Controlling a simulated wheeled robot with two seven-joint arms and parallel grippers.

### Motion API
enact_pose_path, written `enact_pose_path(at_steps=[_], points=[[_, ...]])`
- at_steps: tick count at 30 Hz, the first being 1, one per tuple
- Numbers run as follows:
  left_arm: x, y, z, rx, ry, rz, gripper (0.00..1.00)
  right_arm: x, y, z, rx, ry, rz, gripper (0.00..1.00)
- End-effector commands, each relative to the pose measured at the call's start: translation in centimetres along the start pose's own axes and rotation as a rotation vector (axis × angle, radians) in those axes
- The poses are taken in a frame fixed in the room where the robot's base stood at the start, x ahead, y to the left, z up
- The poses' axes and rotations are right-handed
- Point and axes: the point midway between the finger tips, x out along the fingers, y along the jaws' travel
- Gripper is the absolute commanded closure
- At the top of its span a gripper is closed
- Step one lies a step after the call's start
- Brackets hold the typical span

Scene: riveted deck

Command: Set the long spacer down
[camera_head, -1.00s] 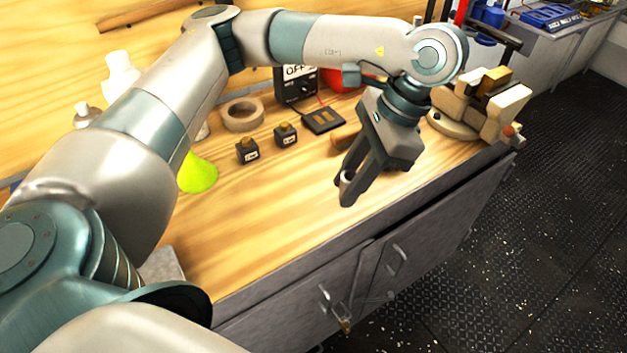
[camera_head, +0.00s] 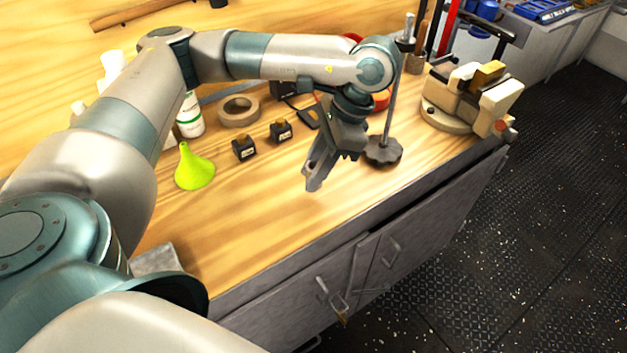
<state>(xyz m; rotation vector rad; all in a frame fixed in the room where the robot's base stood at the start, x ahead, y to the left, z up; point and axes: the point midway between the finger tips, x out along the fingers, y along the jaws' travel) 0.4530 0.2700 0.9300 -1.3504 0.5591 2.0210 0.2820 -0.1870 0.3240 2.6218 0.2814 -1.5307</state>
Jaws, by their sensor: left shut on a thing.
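My left gripper (camera_head: 313,180) hangs over the workbench (camera_head: 245,225), fingers pointing down and slightly left in the picture. It is shut on a small grey piece between its fingertips, which I take to be the long spacer (camera_head: 310,171). The fingers hide most of it, so its length and tilt are unclear. I cannot tell whether it touches the wooden top. My right gripper is not in view.
Two small dark blocks (camera_head: 244,149) (camera_head: 281,131), a tape roll (camera_head: 238,111) and a yellow-green funnel (camera_head: 194,169) stand left of the gripper. A dark-based rod stand (camera_head: 383,153) is close on its right, then a wooden vise (camera_head: 450,110). The front bench top is clear.

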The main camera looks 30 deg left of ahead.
Motion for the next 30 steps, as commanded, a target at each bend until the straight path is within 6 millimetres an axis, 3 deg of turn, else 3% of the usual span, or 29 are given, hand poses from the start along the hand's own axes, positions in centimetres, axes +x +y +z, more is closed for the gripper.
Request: enact_pose_path(at_steps=[12,29,30], points=[[3.2,0.1,-1.3,0.001,0.0,0.0,1.0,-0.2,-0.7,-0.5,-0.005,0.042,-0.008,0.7],[3.6,0.0,-1.5,0.0,0.0,-0.001,1.0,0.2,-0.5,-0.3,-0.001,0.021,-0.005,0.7],[3.6,0.0,-1.5,0.0,0.0,0.0,0.65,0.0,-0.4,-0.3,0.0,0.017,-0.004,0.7]])
